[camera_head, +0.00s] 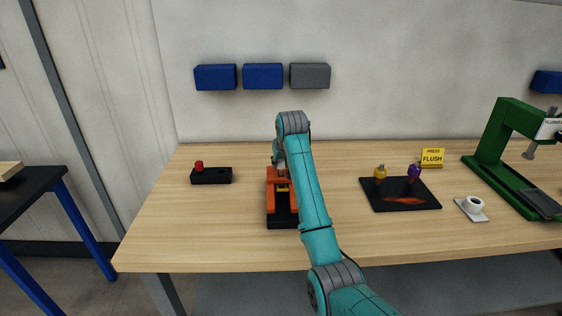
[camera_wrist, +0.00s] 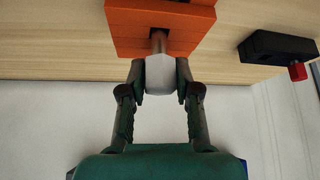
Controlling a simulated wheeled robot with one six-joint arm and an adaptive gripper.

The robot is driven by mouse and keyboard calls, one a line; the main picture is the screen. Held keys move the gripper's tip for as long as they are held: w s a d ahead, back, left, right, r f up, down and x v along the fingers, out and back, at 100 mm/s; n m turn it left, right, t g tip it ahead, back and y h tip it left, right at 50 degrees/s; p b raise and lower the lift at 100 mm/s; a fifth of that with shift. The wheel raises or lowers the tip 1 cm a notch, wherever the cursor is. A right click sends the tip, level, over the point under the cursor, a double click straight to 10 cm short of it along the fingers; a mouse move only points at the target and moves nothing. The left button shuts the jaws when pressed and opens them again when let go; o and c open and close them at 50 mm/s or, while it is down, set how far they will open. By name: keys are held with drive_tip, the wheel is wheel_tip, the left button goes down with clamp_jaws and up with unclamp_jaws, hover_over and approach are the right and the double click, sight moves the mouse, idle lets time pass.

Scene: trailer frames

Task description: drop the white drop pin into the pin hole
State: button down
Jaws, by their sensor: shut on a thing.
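The white drop pin (camera_wrist: 163,74) is between my gripper's fingertips (camera_wrist: 161,88) in the wrist view, and the fingers are shut on its white head. The pin's metal shank (camera_wrist: 158,43) reaches toward an opening in the orange block (camera_wrist: 122,27). I cannot tell how deep the shank's tip sits in the pin hole (camera_wrist: 157,34). In the head view the orange fixture (camera_head: 271,201) stands on a black base, partly behind my arm. My gripper (camera_head: 279,162) is over its back end there, and the pin is hidden.
A black box with a red button (camera_head: 199,165) lies left of the fixture.

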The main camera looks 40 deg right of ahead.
drive_tip(key=shift+f, duration=1.35)
drive_tip(key=c, duration=0.7)
unclamp_jaws()
drive_tip(key=shift+c, duration=0.2)
drive_tip(key=v, duration=1.2)
